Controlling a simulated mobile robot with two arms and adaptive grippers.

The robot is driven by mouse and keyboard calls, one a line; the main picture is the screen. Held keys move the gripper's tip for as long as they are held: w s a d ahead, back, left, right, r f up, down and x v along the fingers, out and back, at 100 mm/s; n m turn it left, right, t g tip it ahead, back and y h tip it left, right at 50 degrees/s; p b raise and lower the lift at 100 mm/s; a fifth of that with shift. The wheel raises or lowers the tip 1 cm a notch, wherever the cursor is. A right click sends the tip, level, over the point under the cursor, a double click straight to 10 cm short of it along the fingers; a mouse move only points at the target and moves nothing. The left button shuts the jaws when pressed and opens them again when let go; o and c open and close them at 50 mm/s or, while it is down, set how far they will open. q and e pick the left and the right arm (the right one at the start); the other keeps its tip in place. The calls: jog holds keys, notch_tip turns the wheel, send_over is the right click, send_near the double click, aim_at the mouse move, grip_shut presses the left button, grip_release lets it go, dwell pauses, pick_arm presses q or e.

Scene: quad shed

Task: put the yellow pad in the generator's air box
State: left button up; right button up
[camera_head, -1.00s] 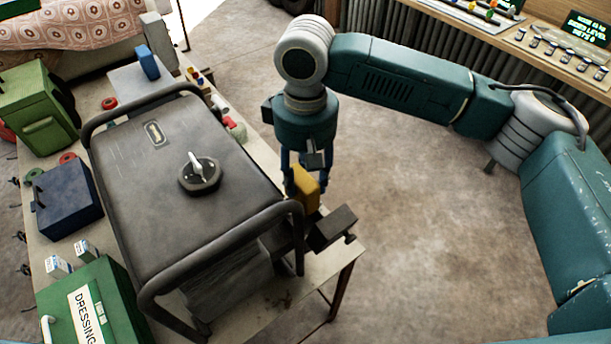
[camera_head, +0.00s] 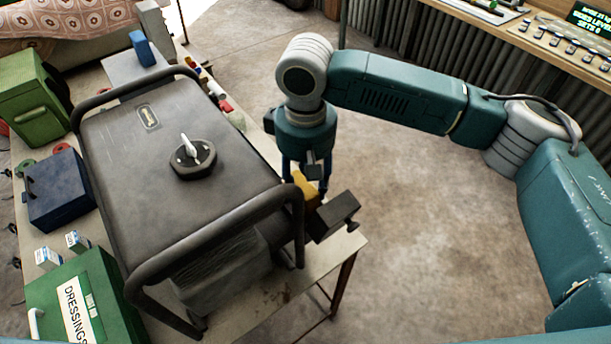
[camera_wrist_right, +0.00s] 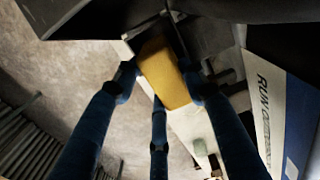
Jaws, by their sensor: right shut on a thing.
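The yellow pad (camera_head: 306,186) shows at the near right side of the generator (camera_head: 180,150), just above a dark box part (camera_head: 334,217) that sticks out from it. In the right wrist view the yellow pad (camera_wrist_right: 164,75) sits between the blue fingers. My right gripper (camera_head: 307,180) is shut on the pad and points down. The generator is dark grey with a tube frame and a round knob on top. The frame hides part of the pad, and I cannot tell whether the pad is inside the air box. My left gripper is not in view.
The generator stands on a table (camera_head: 318,268) with a free strip at its near edge. A green dressings box (camera_head: 85,300), a dark blue box (camera_head: 60,190) and a green can (camera_head: 32,100) stand to its left. The floor right of the table is clear.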

jog(key=shift+f, duration=0.2)
jog(key=o, duration=0.9)
notch_tip(320, 180, up, 8)
jog(key=p, duration=0.9)
